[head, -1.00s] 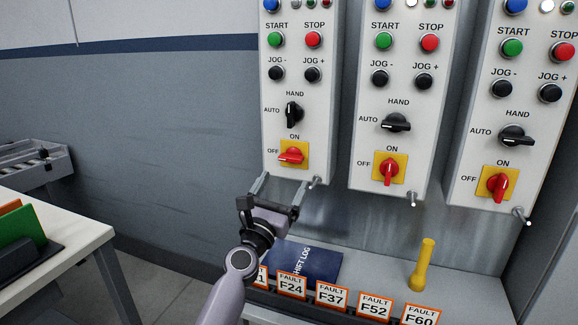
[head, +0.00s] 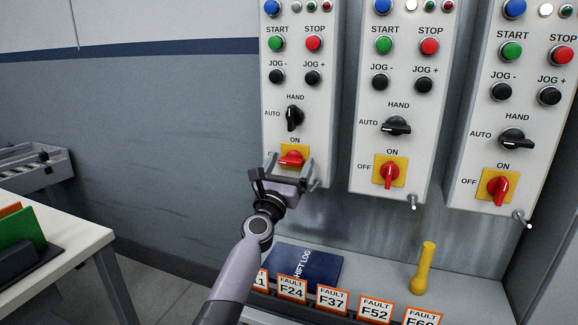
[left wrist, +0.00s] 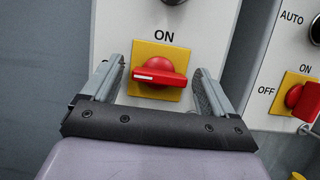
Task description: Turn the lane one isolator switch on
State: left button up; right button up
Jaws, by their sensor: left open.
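The leftmost panel (head: 276,100) has a red isolator switch (head: 291,157) on a yellow plate, below its HAND/AUTO selector. No lane number shows. In the left wrist view the red switch (left wrist: 158,73) lies crosswise, its white mark at the left end, with ON printed above. OFF beside it is hidden behind my gripper. My left gripper (head: 290,161) is open just in front of this switch. In the left wrist view its fingers (left wrist: 158,76) stand on either side of the switch, with a gap at each side. My right gripper is not in view.
Two similar panels stand to the right, a middle one (head: 367,110) and a right one (head: 478,120), their red handles upright. Below is a ledge with a blue shift log (head: 305,264), a yellow handle-like object (head: 424,268) and fault cards (head: 332,296). A white table (head: 75,250) is at left.

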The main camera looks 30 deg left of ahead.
pick_arm(q)
jog(key=shift+c, duration=0.3)
jog(key=c, duration=1)
